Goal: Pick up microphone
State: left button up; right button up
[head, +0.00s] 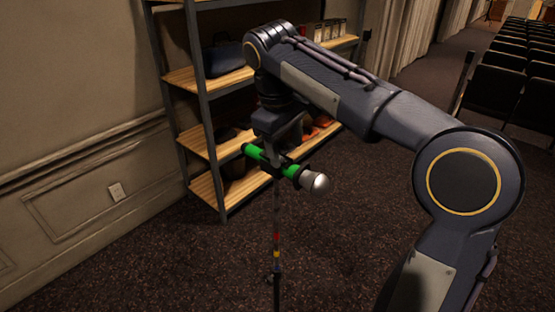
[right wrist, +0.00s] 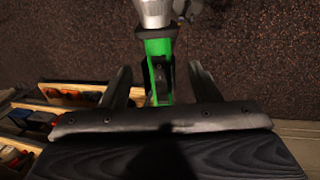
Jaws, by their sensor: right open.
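The microphone (head: 315,182) has a green body and a silver round head. It lies roughly level on top of a thin stand (head: 277,240) with red and yellow bands. My right gripper (head: 279,148) is right above the microphone's body, pointing down, and partly hides it. In the right wrist view, the green microphone (right wrist: 158,48) runs between the two spread fingers of the right gripper (right wrist: 162,82). The fingers are open, with a gap at least on the right side. Contact on the left side cannot be told. My left gripper is not in view.
A metal shelf unit with wooden boards (head: 208,190) stands behind the microphone, holding a blue bag (head: 222,56) and other items. A panelled wall (head: 80,150) is at the left. Rows of dark chairs (head: 500,85) stand at the right. The carpet around the stand is clear.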

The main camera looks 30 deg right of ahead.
aim_at(289, 165)
jog(key=f, duration=0.2)
jog(key=d+f, duration=0.1)
jog(key=f, duration=0.3)
jog(key=shift+w+d+f+p, duration=0.15)
jog(key=shift+w+d+p, duration=0.05)
jog(key=shift+w+p, duration=0.1)
jog(key=shift+c, duration=0.3)
grip_shut()
